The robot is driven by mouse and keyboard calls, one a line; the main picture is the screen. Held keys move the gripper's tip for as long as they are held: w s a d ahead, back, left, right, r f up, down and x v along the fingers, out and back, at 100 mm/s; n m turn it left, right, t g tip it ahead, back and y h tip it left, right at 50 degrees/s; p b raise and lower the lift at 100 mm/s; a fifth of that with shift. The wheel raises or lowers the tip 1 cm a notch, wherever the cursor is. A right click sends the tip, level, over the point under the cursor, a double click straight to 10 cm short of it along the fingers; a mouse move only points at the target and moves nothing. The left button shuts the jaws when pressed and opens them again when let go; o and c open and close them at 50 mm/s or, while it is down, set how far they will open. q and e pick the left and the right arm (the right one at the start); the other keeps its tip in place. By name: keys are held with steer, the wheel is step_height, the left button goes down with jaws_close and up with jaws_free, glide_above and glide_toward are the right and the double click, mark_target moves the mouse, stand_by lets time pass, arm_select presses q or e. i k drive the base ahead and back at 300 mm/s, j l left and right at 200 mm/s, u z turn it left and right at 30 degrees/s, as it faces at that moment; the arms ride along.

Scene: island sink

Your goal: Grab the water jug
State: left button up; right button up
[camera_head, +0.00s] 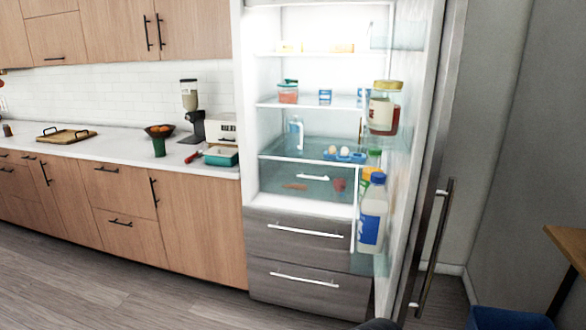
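The fridge (248,150) stands open, with its door (425,150) swung out to the right. A clear-white jug (371,228) with a blue cap and a blue label stands upright in the lower door bin. A smaller pale bottle (296,136) stands on a middle shelf inside. I cannot tell for certain which of these is the water jug. Neither of my grippers shows in the head view. A small dark rounded shape at the bottom edge may be part of me.
A large jar (383,108) sits in the upper door bin. A blue egg holder (345,156) is on a shelf. Counters (110,146) with a blender (191,110) run left. A blue bin (508,318) and wooden table (568,245) are at right. The left floor is clear.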

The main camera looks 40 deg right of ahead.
mark_target(294, 129)
steer(key=z, duration=1.55)
steer(key=i+j+u, duration=0.35)
steer(key=i, duration=0.25)
steer(key=i+j+u, duration=0.1)
steer(key=i+u, duration=0.25)
steer(key=i, duration=0.2)
steer(key=i+j+z, duration=0.15)
steer(key=i+z, duration=0.15)
steer(key=i, duration=0.25)
steer(key=i+j+z, duration=0.25)
steer(key=i, duration=0.25)
